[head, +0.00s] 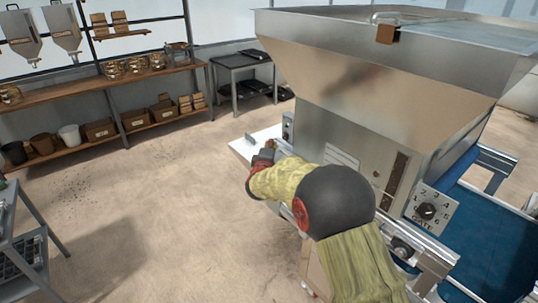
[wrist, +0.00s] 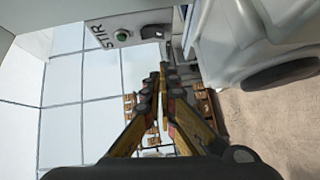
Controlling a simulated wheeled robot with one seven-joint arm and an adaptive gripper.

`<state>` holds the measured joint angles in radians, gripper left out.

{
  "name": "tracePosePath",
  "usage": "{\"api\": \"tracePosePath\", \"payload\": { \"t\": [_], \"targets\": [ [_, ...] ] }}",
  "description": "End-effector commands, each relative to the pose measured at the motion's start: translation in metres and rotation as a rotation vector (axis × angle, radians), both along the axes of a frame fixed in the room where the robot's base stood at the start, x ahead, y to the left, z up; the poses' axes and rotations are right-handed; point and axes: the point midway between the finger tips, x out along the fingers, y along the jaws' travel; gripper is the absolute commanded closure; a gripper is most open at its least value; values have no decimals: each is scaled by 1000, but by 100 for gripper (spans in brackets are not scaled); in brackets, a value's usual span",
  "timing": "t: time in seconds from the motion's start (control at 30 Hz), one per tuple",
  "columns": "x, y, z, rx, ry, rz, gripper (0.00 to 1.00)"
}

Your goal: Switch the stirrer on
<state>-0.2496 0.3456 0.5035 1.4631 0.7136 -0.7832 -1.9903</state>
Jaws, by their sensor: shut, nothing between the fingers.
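In the wrist view a grey panel marked STIR (wrist: 99,38) is at the top, with the lettering turned sideways. A green round button or lamp (wrist: 122,36) sits beside the lettering, and a part with a dark spot is right of it, too small to make out. My gripper (wrist: 163,72) is shut and empty, its fingertips below and a little right of the green part, apart from it in the picture. In the head view my gripper (head: 264,156) is beside the seeder's left side, near a small grey control box (head: 288,127); its lettering is unreadable there.
The seeder's steel hopper (head: 390,70) rises at the right. A GATE dial (head: 428,210) is on its near side, above a blue belt (head: 490,235). A white board (head: 245,147) juts out behind my gripper. Open floor (head: 130,220) lies left, with shelves (head: 100,95) beyond.

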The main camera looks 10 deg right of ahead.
Motion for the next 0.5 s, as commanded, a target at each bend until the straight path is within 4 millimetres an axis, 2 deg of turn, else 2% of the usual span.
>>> {"api": "tracePosePath", "payload": {
  "t": [0.03, 0.2, 0.5],
  "targets": [
    [9, -3, -4, 1, 0, -1, 100],
    [19, -25, -6, 1, 0, -1, 100],
    [26, -35, -6, 0, 1, 1, 100]
  ]
}}
